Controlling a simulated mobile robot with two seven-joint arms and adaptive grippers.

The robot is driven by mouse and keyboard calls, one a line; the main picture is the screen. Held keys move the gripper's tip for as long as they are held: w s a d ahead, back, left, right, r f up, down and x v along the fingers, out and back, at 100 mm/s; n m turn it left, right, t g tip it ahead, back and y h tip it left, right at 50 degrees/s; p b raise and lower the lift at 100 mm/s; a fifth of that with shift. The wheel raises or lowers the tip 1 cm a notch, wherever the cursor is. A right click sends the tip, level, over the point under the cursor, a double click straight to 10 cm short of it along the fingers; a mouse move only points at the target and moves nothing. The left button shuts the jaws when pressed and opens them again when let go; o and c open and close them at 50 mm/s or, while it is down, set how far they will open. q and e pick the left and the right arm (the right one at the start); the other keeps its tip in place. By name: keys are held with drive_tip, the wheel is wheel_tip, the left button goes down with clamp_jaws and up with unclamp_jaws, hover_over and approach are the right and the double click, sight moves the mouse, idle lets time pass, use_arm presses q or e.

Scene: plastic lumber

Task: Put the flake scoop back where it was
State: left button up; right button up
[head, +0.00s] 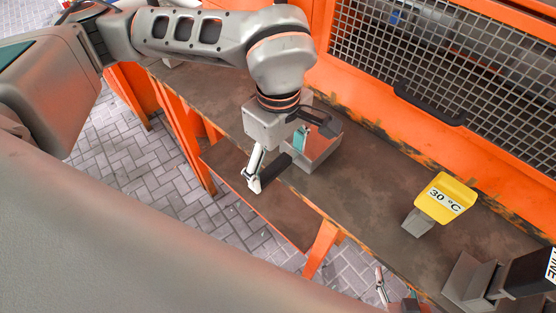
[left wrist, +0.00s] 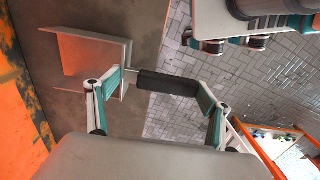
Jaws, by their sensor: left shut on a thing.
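The flake scoop (head: 318,152) is a grey metal, open-sided pan with a dark handle; it also shows in the left wrist view (left wrist: 92,62). My left gripper (head: 268,176) is shut on the dark handle, which lies between its two fingers in the left wrist view (left wrist: 167,83). The pan is over the brown bench top, while the handle reaches past the bench's front edge. I cannot tell whether the pan touches the bench. Part of my right gripper (head: 381,286) shows at the bottom of the head view; its jaw opening is not clear.
The brown bench (head: 365,205) has an orange frame and a mesh guard (head: 440,70) behind it. A yellow "30 °C" sign (head: 445,197) on a grey block stands to the right. Grey metal pieces (head: 466,280) and a dark box (head: 530,272) are at the lower right. Bench between is clear.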

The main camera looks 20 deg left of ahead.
use_arm(q)
drive_tip(key=shift+f, duration=0.2)
drive_tip(key=o, duration=1.2)
drive_tip(key=shift+r, duration=0.1)
drive_tip(key=shift+r, duration=0.2)
wheel_tip(320, 180, up, 12)
drive_tip(key=shift+f, duration=0.1)
